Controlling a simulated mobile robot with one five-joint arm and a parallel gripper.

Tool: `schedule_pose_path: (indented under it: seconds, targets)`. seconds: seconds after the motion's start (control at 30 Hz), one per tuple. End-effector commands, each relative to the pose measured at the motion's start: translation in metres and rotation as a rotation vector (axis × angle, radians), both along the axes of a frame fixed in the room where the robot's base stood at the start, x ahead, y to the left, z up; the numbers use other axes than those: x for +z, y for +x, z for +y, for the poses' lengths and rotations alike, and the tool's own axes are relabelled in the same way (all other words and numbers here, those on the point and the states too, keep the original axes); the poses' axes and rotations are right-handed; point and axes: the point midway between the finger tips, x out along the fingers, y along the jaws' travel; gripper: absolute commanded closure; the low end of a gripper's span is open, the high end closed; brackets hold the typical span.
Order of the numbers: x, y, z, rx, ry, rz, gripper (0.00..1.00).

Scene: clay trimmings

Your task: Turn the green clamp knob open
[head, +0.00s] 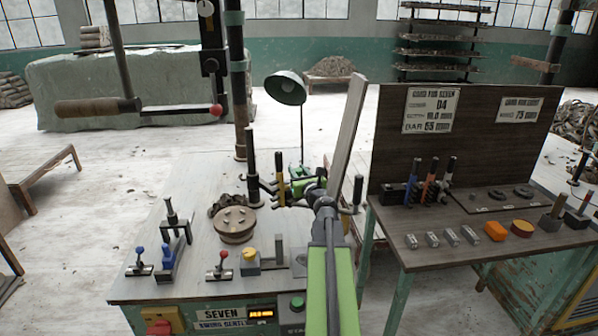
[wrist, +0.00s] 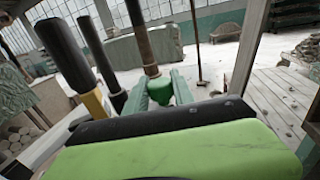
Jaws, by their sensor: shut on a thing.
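The green clamp knob (wrist: 164,89) shows in the wrist view, rounded and dark green, at the foot of a dark upright post (wrist: 142,32). My gripper (wrist: 160,92) has its two teal fingers on either side of the knob and is shut on it. The knob's lower part is hidden behind my wrist's black and lime-green body. In the head view my arm reaches forward over the right part of the bench, and its links and nearby levers make the knob hard to pick out. How far the knob is turned cannot be told.
A yellow and black lever (wrist: 91,101) stands close to the left of my gripper. The bench (head: 150,275) carries a round wooden disc (head: 236,222), a yellow knob (head: 250,254) and several small clamps. A side table (head: 400,262) with a dark back board (head: 470,130) stands at right.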

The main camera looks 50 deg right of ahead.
Motion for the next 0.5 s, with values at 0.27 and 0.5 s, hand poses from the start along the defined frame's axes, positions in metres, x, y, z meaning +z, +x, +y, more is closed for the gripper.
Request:
schedule_pose_path:
  seconds: [0.27,0.5]
  targets:
    - [-0.0007,-0.0007,0.0009,-0.189,-0.002,0.002,1.0]
    - [-0.0007,-0.0002,0.0001,-0.321,-0.002,0.001,1.0]
